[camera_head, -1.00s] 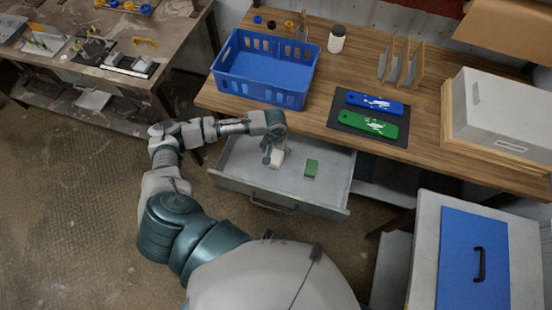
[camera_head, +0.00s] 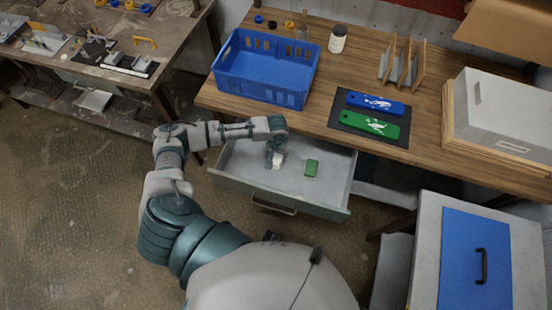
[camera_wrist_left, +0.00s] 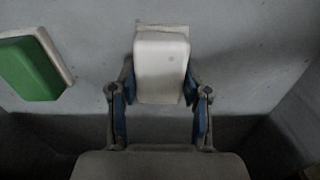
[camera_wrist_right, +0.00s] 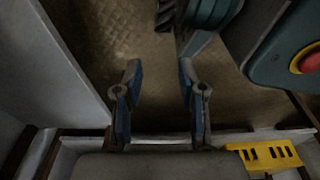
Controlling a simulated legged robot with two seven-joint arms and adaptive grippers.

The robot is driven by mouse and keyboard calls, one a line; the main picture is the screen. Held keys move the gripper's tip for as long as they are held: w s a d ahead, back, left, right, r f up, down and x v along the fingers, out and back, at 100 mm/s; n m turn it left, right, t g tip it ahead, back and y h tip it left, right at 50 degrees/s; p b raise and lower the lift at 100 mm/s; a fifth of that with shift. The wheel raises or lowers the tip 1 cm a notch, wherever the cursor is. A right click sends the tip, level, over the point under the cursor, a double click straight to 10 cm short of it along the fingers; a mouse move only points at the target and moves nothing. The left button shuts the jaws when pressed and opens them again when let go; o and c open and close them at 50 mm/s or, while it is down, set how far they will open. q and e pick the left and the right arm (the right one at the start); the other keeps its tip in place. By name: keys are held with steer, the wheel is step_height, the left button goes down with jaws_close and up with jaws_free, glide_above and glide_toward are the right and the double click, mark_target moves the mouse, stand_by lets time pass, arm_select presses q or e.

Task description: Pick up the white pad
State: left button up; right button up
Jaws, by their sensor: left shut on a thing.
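The white pad (camera_head: 277,161) is in the open drawer (camera_head: 240,177) under the workbench, at the drawer's left part. In the left wrist view the white pad (camera_wrist_left: 161,68) stands between the two fingers. My left gripper (camera_head: 275,155) reaches down into the drawer and is shut on the pad; it also shows in the left wrist view (camera_wrist_left: 160,92). I cannot tell whether the pad is clear of the drawer floor. My right gripper (camera_wrist_right: 157,80) shows only in its own wrist view, open and empty, with brown floor beyond it.
A green pad (camera_head: 311,168) lies to the right in the drawer, and shows left in the left wrist view (camera_wrist_left: 28,68). On the bench above are a blue crate (camera_head: 220,77) and a dark mat (camera_head: 338,127) with blue and green pieces. A blue-topped cabinet (camera_head: 465,255) stands at right.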

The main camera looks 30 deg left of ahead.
arm_select(q)
steer(key=shift+s+f, duration=0.2)
steer(key=shift+s, duration=0.05)
